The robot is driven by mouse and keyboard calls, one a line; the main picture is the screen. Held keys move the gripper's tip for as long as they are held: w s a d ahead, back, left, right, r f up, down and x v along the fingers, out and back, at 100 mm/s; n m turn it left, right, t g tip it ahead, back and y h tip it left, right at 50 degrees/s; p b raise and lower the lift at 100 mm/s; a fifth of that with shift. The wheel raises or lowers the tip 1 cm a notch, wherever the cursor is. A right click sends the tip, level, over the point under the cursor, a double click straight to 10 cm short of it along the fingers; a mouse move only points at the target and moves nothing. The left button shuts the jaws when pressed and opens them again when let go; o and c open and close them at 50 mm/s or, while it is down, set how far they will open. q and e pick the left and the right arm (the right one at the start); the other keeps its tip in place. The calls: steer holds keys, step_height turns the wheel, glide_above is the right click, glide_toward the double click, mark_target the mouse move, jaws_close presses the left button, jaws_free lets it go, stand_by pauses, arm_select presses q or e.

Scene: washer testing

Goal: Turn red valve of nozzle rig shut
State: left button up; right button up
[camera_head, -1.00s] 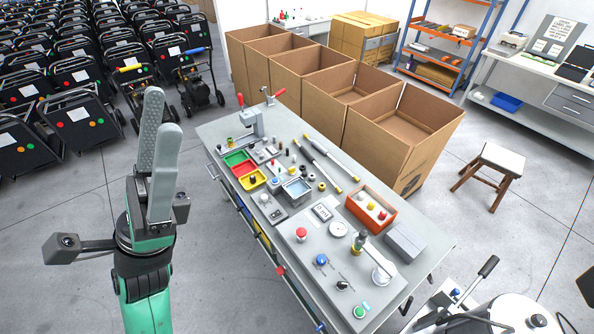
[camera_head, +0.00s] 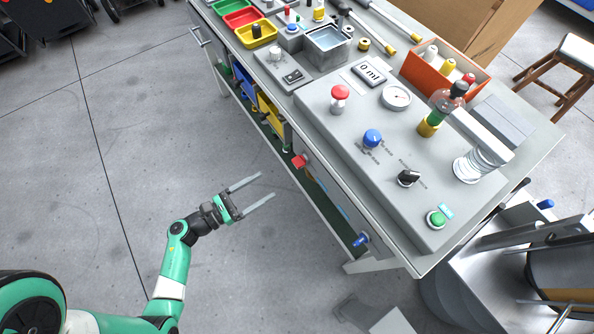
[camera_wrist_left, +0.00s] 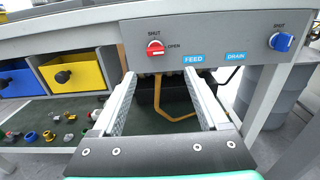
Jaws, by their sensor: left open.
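The red valve (camera_wrist_left: 155,47) sits on the grey front panel of the bench, beside "SHUT" and "OPEN" marks and above a blue "FEED" label. It also shows in the head view (camera_head: 299,161) on the bench's front side. My left gripper (camera_head: 267,185) is open and empty, its two fingers pointing at the bench front, apart from the valve. In the left wrist view the open fingers (camera_wrist_left: 160,75) reach toward the panel, with the red valve above and between their tips. My right gripper is not in view.
A blue valve (camera_wrist_left: 281,41) by a "DRAIN" label sits right of the red one. The bench top carries a red button (camera_head: 340,92), a gauge (camera_head: 397,97) and a bottle. Open floor (camera_head: 120,130) lies left.

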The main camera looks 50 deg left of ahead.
mark_target(298, 162)
arm_select(q)
steer(key=w+d+b, duration=0.1)
steer(key=w+b, duration=0.1)
steer(key=w, duration=0.9)
steer(key=shift+w, duration=0.35)
jaws_close()
